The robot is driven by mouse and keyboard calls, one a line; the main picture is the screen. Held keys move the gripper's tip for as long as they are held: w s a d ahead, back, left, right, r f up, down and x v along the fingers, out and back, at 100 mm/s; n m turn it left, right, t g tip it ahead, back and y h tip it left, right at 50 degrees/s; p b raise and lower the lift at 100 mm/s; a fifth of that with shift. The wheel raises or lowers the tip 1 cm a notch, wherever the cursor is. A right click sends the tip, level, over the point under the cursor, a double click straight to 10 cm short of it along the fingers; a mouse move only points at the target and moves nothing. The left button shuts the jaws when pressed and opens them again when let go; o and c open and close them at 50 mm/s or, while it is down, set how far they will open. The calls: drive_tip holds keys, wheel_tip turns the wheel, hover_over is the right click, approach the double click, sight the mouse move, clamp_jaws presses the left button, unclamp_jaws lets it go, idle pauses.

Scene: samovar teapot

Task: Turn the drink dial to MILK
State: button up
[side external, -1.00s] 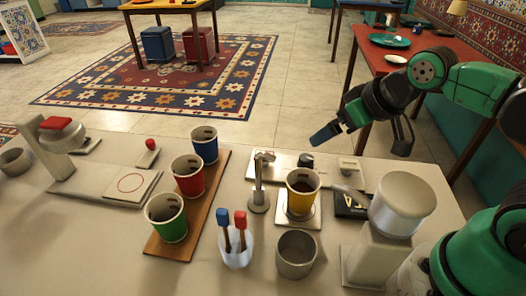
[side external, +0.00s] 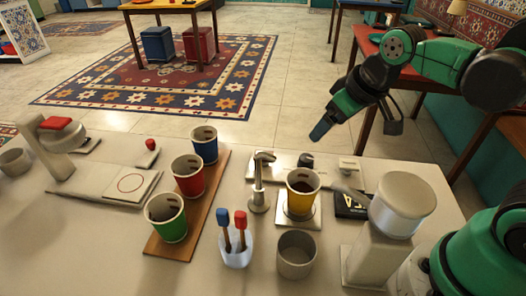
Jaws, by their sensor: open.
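A small dark knob (side external: 306,160), which looks like the drink dial, sits on a pale panel behind the yellow cup (side external: 302,194). Its pointer and any MILK marking are too small to read. My gripper (side external: 319,132) is above and slightly right of the knob in the picture, pointing down and left. It is apart from the knob, open, with nothing seen between its fingers. The fingers overlap from this side, so the gap hardly shows.
A metal spout (side external: 260,182) stands left of the yellow cup. A dark lettered sign (side external: 350,204) and a pale rounded dispenser (side external: 402,204) are to the right. A metal cup (side external: 296,255) is in front. Green, red and blue cups stand on a wooden board (side external: 216,190) at left.

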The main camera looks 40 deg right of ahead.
sight(307, 157)
drive_tip(key=w+f+n+g, duration=0.1)
drive_tip(key=w+f+g, duration=0.1)
drive_tip(key=w+d+f+n+g, duration=0.1)
drive_tip(key=w+f+n+g, duration=0.1)
drive_tip(key=w+f+g, duration=0.1)
drive_tip(key=shift+w+d+f, duration=0.15)
drive_tip(key=shift+w+f, duration=0.05)
drive_tip(key=shift+f, duration=0.15)
drive_tip(key=shift+w+f, duration=0.1)
drive_tip(key=shift+f, duration=3)
clamp_jaws()
